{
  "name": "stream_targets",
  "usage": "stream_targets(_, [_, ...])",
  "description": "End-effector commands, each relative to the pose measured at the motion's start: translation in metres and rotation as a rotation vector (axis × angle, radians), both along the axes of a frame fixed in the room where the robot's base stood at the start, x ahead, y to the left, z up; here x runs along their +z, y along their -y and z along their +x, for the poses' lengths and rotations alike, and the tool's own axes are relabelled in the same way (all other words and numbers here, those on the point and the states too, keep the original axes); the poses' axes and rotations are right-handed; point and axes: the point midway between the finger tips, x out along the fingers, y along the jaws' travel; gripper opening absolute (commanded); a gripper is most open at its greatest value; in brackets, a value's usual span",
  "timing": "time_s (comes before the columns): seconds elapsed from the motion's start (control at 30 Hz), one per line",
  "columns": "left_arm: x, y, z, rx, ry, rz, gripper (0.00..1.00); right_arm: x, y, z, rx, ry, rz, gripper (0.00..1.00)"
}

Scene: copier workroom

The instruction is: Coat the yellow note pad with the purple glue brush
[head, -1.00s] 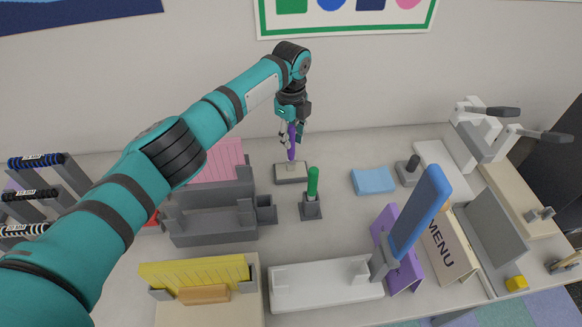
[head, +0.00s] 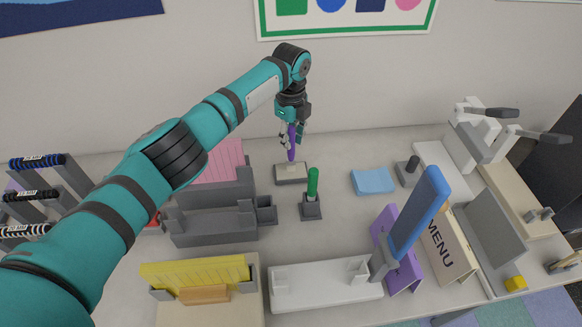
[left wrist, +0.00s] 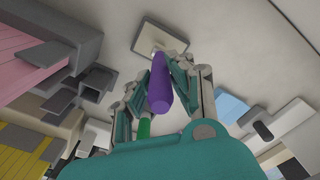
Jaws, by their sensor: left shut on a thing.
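The purple glue brush (head: 291,152) is upright at the back of the table, its lower end at a small grey block with a pale top (head: 290,173). My left gripper (head: 291,138) points down and is shut on the brush's handle. In the left wrist view the purple handle (left wrist: 160,85) shows between the fingers, with the block (left wrist: 147,37) beyond. I cannot tell whether the brush tip rests in the block. The yellow note pad (head: 195,271) stands tilted in a holder at the front left, far from the gripper. My right gripper is not in view.
A green-handled brush (head: 312,182) stands in a grey holder near the purple one. A grey rack (head: 210,226) with pink pads is to the left. A blue pad (head: 373,181) lies right. A tall blue paddle (head: 418,212) and menu stand (head: 449,245) are front right.

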Motion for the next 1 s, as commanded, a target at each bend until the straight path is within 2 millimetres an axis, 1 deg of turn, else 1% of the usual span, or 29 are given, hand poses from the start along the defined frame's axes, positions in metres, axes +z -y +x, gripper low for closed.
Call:
stream_targets(0.2, [-0.001, 0.0, -0.001, 0.0, -0.003, 0.001, 0.0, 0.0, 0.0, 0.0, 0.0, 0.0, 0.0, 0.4])
stream_targets(0.33, [0.005, 0.0, -0.001, 0.0, -0.003, 0.001, 0.0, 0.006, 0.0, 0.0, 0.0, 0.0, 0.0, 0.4])
stream_targets(0.9, [0.064, 0.0, -0.001, -0.001, -0.001, 0.0, 0.0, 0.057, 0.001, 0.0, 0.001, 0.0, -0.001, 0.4])
stream_targets(1.0, [0.07, 0.0, -0.001, 0.0, -0.001, 0.0, 0.0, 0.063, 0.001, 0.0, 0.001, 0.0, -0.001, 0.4])
